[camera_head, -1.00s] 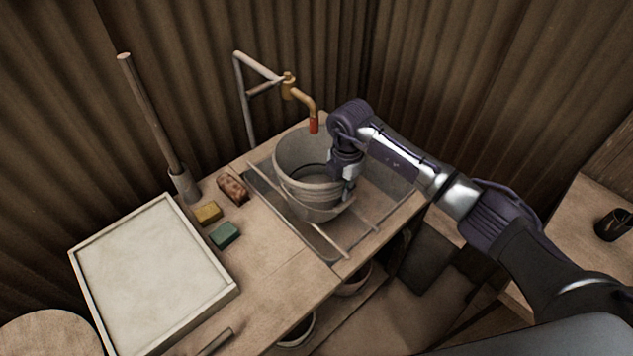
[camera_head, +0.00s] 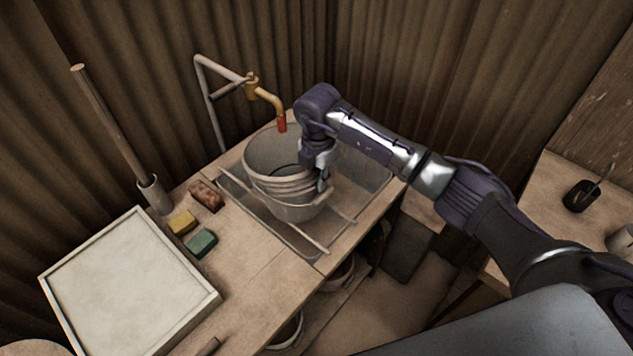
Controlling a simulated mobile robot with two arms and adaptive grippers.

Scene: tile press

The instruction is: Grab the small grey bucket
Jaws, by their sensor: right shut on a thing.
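The small grey bucket (camera_head: 275,160) sits in the sink area under the tap, resting on or above two pale bars across the basin. It is roughly upright, with ridges around its body. My right gripper (camera_head: 318,180) reaches down at the bucket's right side and is shut on its wall or rim. The fingertips are partly hidden, so the exact contact is unclear. My left gripper is not in view.
A tap with a red tip (camera_head: 282,124) hangs just above the bucket. Left of the sink (camera_head: 355,190) are a brown brush (camera_head: 206,196), a yellow sponge (camera_head: 182,222), a green sponge (camera_head: 202,243) and a white framed tray (camera_head: 130,285). A tall pole (camera_head: 112,125) stands behind.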

